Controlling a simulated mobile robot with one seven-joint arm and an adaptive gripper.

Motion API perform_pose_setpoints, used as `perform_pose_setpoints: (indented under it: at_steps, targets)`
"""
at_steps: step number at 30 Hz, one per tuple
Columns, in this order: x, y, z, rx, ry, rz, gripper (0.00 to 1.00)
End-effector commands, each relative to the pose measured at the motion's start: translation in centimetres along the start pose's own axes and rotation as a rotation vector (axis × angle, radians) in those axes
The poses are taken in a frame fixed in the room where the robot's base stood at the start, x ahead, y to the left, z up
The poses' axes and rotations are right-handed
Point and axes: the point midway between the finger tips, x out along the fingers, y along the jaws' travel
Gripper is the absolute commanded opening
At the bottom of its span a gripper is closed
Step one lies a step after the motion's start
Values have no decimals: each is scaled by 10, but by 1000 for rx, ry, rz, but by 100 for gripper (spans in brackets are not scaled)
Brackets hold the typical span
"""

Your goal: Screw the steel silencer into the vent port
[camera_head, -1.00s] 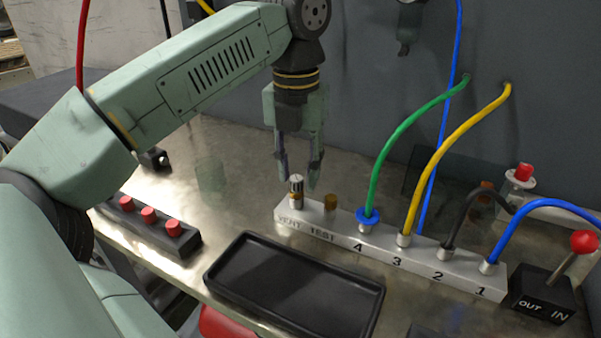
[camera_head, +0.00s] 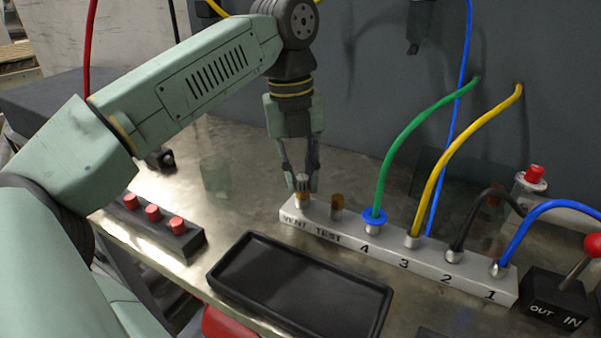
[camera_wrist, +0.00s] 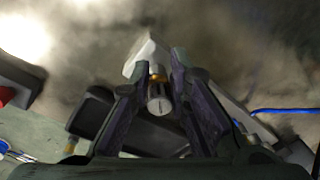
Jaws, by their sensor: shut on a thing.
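The steel silencer (camera_head: 302,196), a small grey cylinder with a brass-coloured lower part, stands upright at the VENT end of the light-grey manifold block (camera_head: 335,232). How deep its thread sits in the vent port is hidden. My gripper (camera_head: 301,187) points down from above and is shut on the silencer's top. In the wrist view the silencer's slotted end (camera_wrist: 159,105) shows between my two dark fingers.
Green (camera_head: 397,140), yellow (camera_head: 450,150), black and blue hoses rise from ports 4 to 1. An empty black tray (camera_head: 300,325) lies in front. A block with red buttons (camera_head: 152,226) is at left. A red-knobbed IN/OUT lever box (camera_head: 545,295) is at right.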

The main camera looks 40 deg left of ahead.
Motion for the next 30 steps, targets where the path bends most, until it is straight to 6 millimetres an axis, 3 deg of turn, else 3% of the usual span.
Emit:
perform_pose_setpoints:
  at_steps: [1, 12, 30]
  targets:
    - [-24, -5, -5, -3, -64, 87, 0]
    - [-26, -5, -6, 49, -61, 89, 0]
    - [-25, -10, -20, 1132, -8, 111, 0]
